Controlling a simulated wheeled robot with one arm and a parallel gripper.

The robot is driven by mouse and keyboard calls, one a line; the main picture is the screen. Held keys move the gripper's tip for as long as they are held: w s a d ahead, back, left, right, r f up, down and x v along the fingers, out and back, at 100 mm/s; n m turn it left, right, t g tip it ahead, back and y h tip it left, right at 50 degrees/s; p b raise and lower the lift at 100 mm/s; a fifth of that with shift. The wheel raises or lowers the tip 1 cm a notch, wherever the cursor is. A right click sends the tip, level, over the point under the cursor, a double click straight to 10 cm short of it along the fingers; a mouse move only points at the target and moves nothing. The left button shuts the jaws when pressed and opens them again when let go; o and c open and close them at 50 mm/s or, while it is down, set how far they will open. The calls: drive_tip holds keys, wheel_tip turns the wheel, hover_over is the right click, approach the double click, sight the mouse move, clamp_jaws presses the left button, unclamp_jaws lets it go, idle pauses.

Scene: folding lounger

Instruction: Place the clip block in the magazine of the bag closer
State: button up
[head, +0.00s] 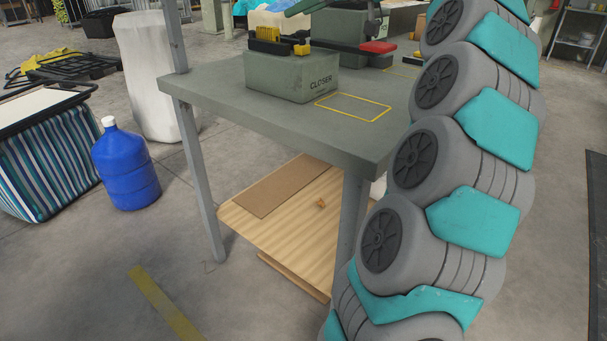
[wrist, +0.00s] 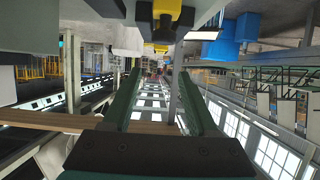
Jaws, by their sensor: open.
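The bag closer is a grey-green box (head: 290,76) marked CLOSER on the work table, with black and yellow parts (head: 268,42) on its top. I cannot tell which part is the magazine, nor pick out the clip block for sure. My gripper (wrist: 158,75) shows in the wrist view as two dark green fingers, spread apart with nothing seen between them. A black and yellow thing (wrist: 160,22) lies beyond the fingertips at the top of that view. In the head view a dark green piece at the top edge may be my gripper; most of it is hidden.
The table (head: 230,104) has a bare patch outlined in yellow (head: 354,107). A machine with a red part (head: 378,47) stands behind.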

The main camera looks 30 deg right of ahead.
drive_tip(key=s+a+f+g+y, duration=0.1)
drive_tip(key=s+a+f+g, duration=0.1)
drive_tip(key=a+f, duration=0.45)
drive_tip(key=s+a+f+g, duration=0.2)
drive_tip(key=a+f+g, duration=0.15)
drive_tip(key=a, duration=0.65)
drive_tip(key=s+a+f+m+g, duration=0.1)
drive_tip(key=s+a+f+g, duration=0.2)
drive_tip(key=s+a+f, duration=0.7)
drive_tip(key=s+d+f+m+g+h, duration=0.1)
drive_tip(key=s+f+g+h, duration=0.1)
drive_tip(key=s+f, duration=0.8)
drive_tip(key=s+d+f+m+g+h, duration=0.1)
drive_tip(key=s+f+m+g+h, duration=0.1)
drive_tip(key=s+f, duration=0.8)
drive_tip(key=s+g+h, duration=0.1)
drive_tip(key=s+g, duration=0.1)
drive_tip(key=s, duration=0.5)
drive_tip(key=shift+s+f+h, duration=0.25)
drive_tip(key=shift+h, duration=0.05)
